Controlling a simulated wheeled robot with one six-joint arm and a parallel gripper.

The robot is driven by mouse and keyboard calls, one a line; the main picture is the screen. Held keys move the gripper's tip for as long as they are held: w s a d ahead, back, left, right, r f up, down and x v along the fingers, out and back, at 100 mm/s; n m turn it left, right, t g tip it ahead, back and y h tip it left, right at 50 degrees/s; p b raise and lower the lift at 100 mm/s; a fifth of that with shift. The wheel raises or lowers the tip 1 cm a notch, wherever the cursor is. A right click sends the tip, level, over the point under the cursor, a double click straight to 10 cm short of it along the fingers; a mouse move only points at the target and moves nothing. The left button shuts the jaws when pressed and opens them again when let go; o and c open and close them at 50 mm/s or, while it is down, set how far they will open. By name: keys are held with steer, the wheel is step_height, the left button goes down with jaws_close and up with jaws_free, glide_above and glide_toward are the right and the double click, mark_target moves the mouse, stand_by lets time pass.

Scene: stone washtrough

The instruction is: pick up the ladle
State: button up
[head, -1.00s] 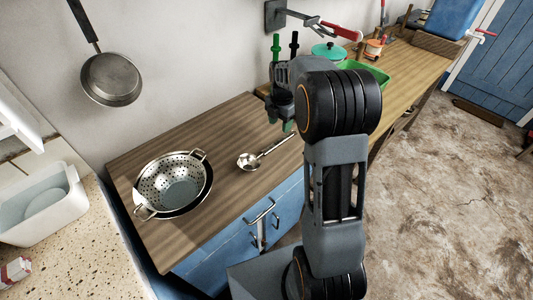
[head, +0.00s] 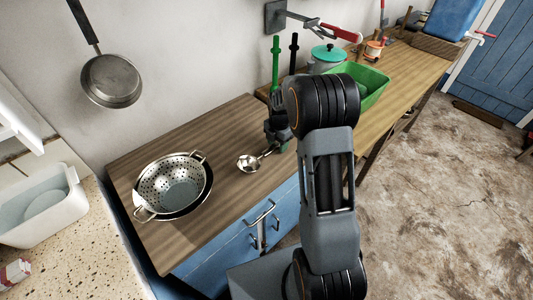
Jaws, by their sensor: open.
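The ladle (head: 249,163) lies on the wooden worktop, a shiny metal bowl at the left with its handle running up and to the right. My gripper (head: 277,143) is low over the handle and covers part of it. Its jaws are open. My arm hides part of the gripper, and I cannot tell whether the handle lies between the fingers.
A metal colander (head: 172,182) stands left of the ladle on the worktop (head: 200,238). Behind my arm are a green tub (head: 372,86) and a pot with a teal lid (head: 328,53). A pan (head: 112,80) hangs on the wall.

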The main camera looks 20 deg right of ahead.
jaws_close()
stand_by(0.4)
steer(key=shift+r, duration=0.1)
